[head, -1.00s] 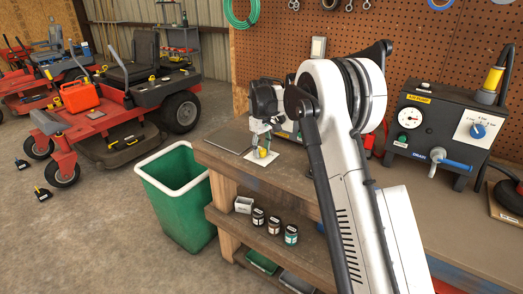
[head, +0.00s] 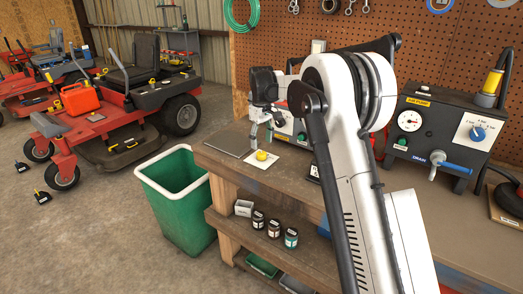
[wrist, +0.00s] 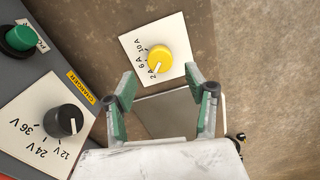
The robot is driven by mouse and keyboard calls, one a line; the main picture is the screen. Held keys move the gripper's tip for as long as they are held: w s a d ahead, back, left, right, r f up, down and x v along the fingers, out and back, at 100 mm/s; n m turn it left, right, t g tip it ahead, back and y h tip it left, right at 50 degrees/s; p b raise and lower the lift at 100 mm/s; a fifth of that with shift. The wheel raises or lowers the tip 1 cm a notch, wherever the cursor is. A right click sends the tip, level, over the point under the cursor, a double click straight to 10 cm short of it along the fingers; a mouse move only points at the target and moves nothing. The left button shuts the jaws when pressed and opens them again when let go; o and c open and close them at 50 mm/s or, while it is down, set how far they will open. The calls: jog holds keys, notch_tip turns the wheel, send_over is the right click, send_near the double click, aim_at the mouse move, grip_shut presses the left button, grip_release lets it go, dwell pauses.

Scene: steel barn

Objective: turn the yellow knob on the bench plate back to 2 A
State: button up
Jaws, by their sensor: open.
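The yellow knob (wrist: 159,58) sits on a white plate (wrist: 180,29) marked 2 A, 6 A and 10 A. Its pale pointer mark appears to face the 2 A label, though it is small. In the head view the knob (head: 262,155) and its plate (head: 256,164) lie near the left end of the bench top (head: 215,157). My gripper (wrist: 161,83) is open and empty, with green-padded fingers apart on the near side of the knob. In the head view my gripper (head: 262,128) hangs above the knob, clear of it.
The charger (wrist: 35,72), with a black voltage knob (wrist: 63,120) and a green knob (wrist: 20,38), stands close beside the plate. A grey sheet (wrist: 166,114) lies next to the plate. An air-point box (head: 437,130) stands right. A green bin (head: 180,205) stands off the bench's left end.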

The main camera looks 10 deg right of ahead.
aim_at(262, 153)
notch_tip(262, 153, up, 6)
jog(key=shift+r, duration=0.25)
